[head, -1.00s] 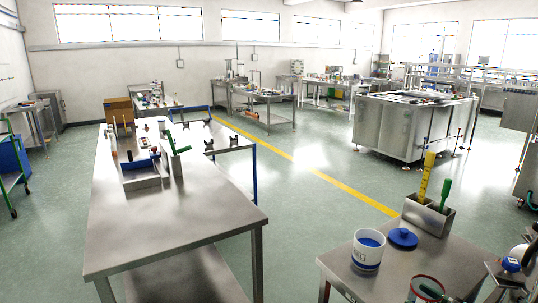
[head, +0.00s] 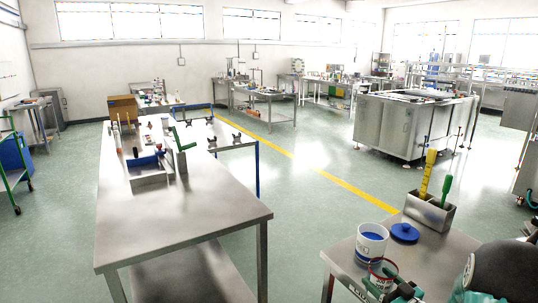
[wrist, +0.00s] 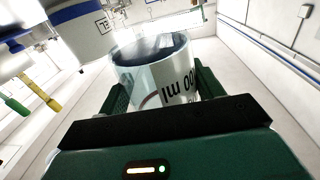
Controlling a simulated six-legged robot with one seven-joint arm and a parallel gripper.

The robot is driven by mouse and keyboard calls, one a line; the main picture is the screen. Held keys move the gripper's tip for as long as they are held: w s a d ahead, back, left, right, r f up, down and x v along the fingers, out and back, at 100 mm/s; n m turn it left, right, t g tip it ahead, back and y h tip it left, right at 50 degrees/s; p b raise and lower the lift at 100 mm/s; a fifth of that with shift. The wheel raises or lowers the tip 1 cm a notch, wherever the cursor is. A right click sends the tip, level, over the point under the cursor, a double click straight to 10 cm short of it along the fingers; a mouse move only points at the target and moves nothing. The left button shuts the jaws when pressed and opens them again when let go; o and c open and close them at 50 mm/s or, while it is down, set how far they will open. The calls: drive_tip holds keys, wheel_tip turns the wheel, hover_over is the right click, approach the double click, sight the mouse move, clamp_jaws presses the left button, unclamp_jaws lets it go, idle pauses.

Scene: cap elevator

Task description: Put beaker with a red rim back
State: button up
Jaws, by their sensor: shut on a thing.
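The beaker with a red rim (head: 383,270) is clear, with dark print on its side. In the head view it is at the bottom, close beside the white blue-filled container (head: 371,242). My gripper (head: 386,284) has its green fingers around it. In the wrist view my gripper (wrist: 165,92) is shut on the beaker (wrist: 172,75), one finger on each side, and "100 ml" shows on the wall. I cannot tell whether the beaker touches the table. Its lower part is hidden in the head view.
On the metal table (head: 345,262) are a blue lid (head: 404,232) and a metal holder (head: 430,212) with yellow and green handled tools. Another steel table (head: 170,220) stands at left with a tool rack. Open floor lies between the tables.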

drive_tip(key=w+a+f+m+t+h, duration=0.1)
drive_tip(key=w+a+f+m+h, duration=0.3)
drive_tip(key=a, duration=0.5)
drive_tip(key=s+a+f+h, duration=0.2)
drive_tip(key=s+a+f, duration=0.1)
drive_tip(key=f, duration=0.3)
drive_tip(key=s+a+f+m+t+h, duration=0.1)
drive_tip(key=s+a+f+h, duration=0.1)
drive_tip(key=f, duration=0.5)
drive_tip(key=shift+s+a+f, duration=0.15)
drive_tip(key=shift+s+a, duration=0.4)
drive_tip(key=shift+a, duration=0.55)
